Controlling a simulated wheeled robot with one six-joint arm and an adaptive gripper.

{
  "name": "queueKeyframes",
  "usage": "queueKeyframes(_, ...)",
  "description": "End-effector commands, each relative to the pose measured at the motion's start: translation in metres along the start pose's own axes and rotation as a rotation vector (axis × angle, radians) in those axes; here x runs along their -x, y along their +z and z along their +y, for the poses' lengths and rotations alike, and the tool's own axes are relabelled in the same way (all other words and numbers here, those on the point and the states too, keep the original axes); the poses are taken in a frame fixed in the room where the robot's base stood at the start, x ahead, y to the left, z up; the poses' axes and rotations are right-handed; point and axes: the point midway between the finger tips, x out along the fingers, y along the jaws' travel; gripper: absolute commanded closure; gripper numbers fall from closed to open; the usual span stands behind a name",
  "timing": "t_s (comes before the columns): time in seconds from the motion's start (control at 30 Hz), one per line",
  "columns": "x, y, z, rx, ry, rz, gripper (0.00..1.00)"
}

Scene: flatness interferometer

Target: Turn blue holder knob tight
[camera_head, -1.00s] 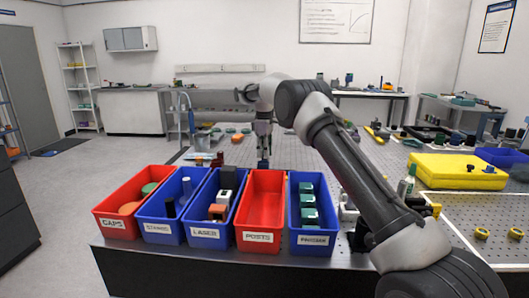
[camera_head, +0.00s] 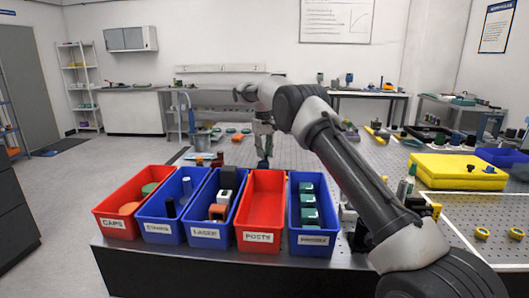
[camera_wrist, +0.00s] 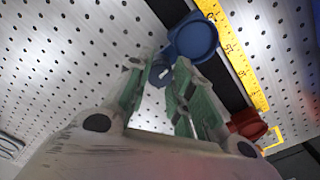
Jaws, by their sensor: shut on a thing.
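In the wrist view, a blue round holder (camera_wrist: 194,38) sits on a black rail. Its small blue knob (camera_wrist: 159,72) sticks out to the lower left. My gripper (camera_wrist: 159,85) has green-padded fingers on either side of this knob, shut on it near the tips. In the head view, my gripper (camera_head: 264,155) reaches down beyond the red POSTS bin, where the knob is too small to make out.
A red holder (camera_wrist: 247,124) sits lower right on the rail, beside a yellow ruler (camera_wrist: 240,50). A perforated metal table top (camera_wrist: 60,70) lies around. In the head view, red bins (camera_head: 262,205) and blue bins (camera_head: 205,210) line the table's near edge.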

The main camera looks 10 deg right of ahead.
Motion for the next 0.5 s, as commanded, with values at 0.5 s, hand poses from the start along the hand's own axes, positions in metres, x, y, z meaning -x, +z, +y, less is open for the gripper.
queueKeyframes(0.5, 0.0013, -0.0006, 0.0007, -0.064, 0.001, 0.001, 1.0)
